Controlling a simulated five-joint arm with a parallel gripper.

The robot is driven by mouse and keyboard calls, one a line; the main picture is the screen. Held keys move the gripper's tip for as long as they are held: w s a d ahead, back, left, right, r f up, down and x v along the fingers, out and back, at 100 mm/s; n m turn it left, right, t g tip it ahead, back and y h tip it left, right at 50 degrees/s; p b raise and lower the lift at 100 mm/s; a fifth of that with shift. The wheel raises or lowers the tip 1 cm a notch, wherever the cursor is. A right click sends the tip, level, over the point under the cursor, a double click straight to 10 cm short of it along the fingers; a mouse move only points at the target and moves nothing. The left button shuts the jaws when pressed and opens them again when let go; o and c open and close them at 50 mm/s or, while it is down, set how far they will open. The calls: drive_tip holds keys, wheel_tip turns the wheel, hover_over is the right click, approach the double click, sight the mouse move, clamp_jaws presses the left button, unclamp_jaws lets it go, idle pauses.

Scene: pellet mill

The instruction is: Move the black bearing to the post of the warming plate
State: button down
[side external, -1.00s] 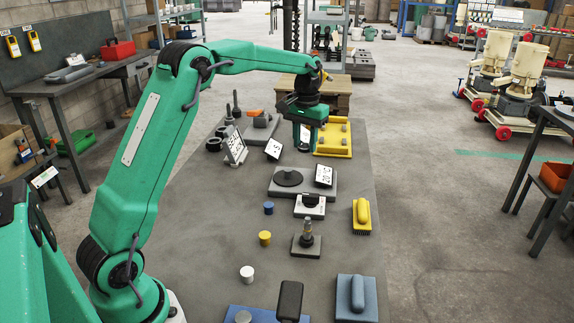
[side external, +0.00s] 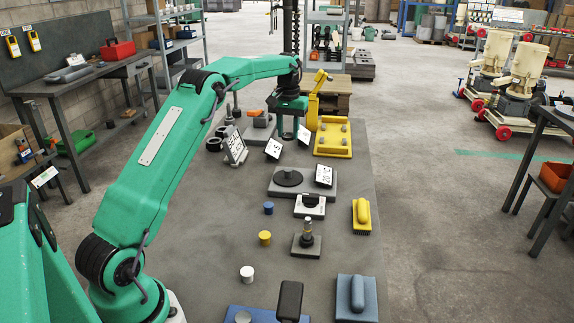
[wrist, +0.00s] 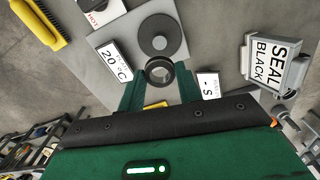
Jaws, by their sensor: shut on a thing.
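My gripper (side external: 287,136) hangs over the back part of the grey bench in the side view. In the wrist view my gripper (wrist: 160,80) is shut on a black ring, the black bearing (wrist: 160,61), held between the fingertips. A grey plate with a round black disc, seemingly the warming plate (side external: 330,190), lies nearer the camera than my gripper. In the wrist view this plate (wrist: 186,45) is just beyond the bearing, and a small post (wrist: 159,42) shows at the disc's centre.
A yellow tray (side external: 333,152) lies right of my gripper. An upright-post stand (side external: 306,243) is nearer the camera.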

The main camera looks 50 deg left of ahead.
drive_tip(key=shift+f, duration=0.2)
hover_over(288, 169)
drive_tip(key=shift+f, duration=3.3)
drive_tip(key=shift+f, duration=0.8)
drive_tip(key=shift+f, duration=0.35)
drive_tip(key=shift+f, duration=0.25)
drive_tip(key=shift+f, duration=0.4)
drive_tip(key=shift+f, duration=0.2)
